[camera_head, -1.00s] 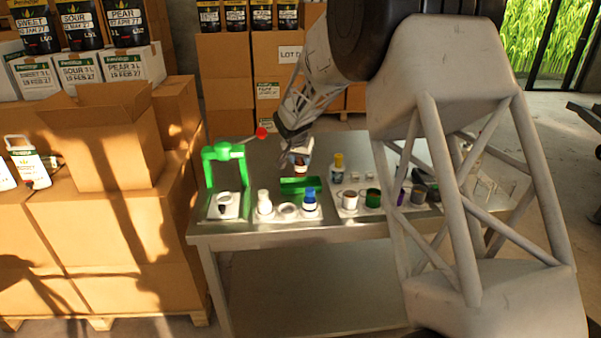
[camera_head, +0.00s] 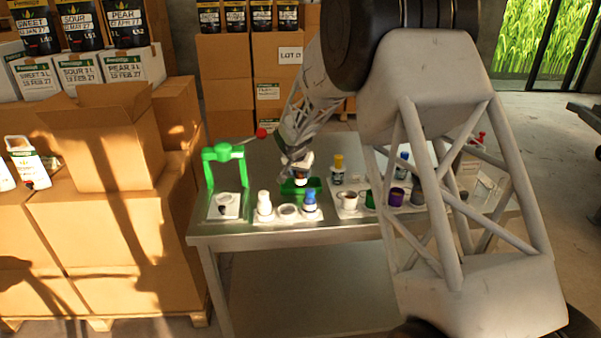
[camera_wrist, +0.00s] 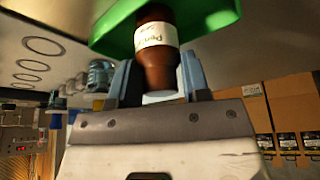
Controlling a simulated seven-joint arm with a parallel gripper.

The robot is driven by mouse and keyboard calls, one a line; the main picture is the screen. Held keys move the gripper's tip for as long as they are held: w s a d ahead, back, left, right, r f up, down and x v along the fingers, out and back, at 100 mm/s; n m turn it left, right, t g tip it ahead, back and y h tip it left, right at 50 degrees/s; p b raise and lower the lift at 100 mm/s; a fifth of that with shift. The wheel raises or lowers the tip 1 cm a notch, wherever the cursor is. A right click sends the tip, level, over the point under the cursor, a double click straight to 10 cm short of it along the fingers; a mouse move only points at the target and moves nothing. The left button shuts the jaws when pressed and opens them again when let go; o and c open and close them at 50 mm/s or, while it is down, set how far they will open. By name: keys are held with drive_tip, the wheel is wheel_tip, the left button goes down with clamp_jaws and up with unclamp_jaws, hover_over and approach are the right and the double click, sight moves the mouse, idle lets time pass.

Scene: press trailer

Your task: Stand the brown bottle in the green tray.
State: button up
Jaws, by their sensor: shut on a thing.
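The brown bottle (camera_wrist: 157,62) is held between the two fingers of my gripper (camera_wrist: 158,85) in the wrist view. It carries a pale label, and its far end overlaps the green tray (camera_wrist: 105,38). Whether the bottle touches the tray floor cannot be told. In the head view my gripper (camera_head: 299,172) is over the green tray (camera_head: 315,184), with the bottle mostly hidden under it. The tray lies on the metal table behind the white and blue-capped bottles.
A green press (camera_head: 222,152) with a red-knobbed lever stands left of the tray. A white bottle (camera_head: 264,203) and a blue-capped bottle (camera_head: 310,200) stand in front. A yellow-capped bottle (camera_head: 338,170) and several cups are to the right. The table's (camera_head: 270,238) front edge is clear.

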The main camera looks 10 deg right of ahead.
drive_tip(key=shift+f, duration=0.1)
drive_tip(key=o, duration=1.1)
drive_tip(key=v, duration=1.2)
idle(0.4)
